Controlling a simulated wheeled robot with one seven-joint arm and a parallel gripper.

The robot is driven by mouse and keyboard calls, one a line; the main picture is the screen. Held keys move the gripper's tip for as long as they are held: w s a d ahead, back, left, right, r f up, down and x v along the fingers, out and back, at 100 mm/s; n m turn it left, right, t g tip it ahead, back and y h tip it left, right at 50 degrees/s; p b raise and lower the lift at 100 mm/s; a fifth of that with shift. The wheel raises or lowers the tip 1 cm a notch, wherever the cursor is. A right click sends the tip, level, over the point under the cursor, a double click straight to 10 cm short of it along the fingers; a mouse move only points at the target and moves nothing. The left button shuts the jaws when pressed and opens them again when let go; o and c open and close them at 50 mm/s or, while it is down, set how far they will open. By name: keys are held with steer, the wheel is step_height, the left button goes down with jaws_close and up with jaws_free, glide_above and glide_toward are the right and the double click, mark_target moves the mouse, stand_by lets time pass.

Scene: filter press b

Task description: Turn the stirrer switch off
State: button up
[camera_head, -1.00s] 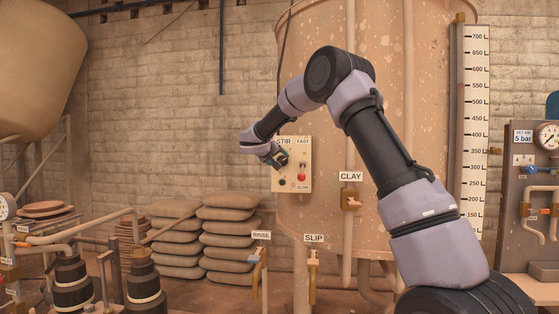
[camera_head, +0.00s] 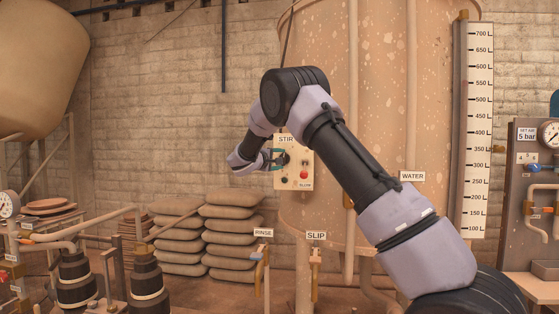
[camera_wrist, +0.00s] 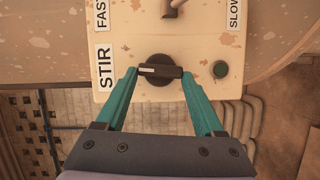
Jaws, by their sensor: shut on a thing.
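The stirrer switch is a black round knob (camera_wrist: 158,72) with a bar handle and a pale mark at one end, beside the STIR label (camera_wrist: 104,67) in the wrist view. It sits on a cream control box (camera_head: 308,160) on the tank in the head view. My gripper (camera_wrist: 158,76) has its teal fingers at the two ends of the bar and is shut on it. In the head view my gripper (camera_head: 277,158) is at the box's left side and partly hides the knob.
A red-tipped lever (camera_head: 304,174) marked FAST and SLOW is beside the knob. A small dark green round lamp or button (camera_wrist: 220,69) is on the box too. The large tank (camera_head: 385,110) stands behind. Stacked sacks (camera_head: 232,225) and pipes are below left.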

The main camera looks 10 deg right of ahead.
steer(key=shift+f+n, duration=0.15)
steer(key=shift+n, duration=0.35)
steer(key=o, duration=1.4)
steer(key=v, duration=1)
steer(key=shift+s+a+f, duration=0.25)
steer(key=shift+s, duration=0.05)
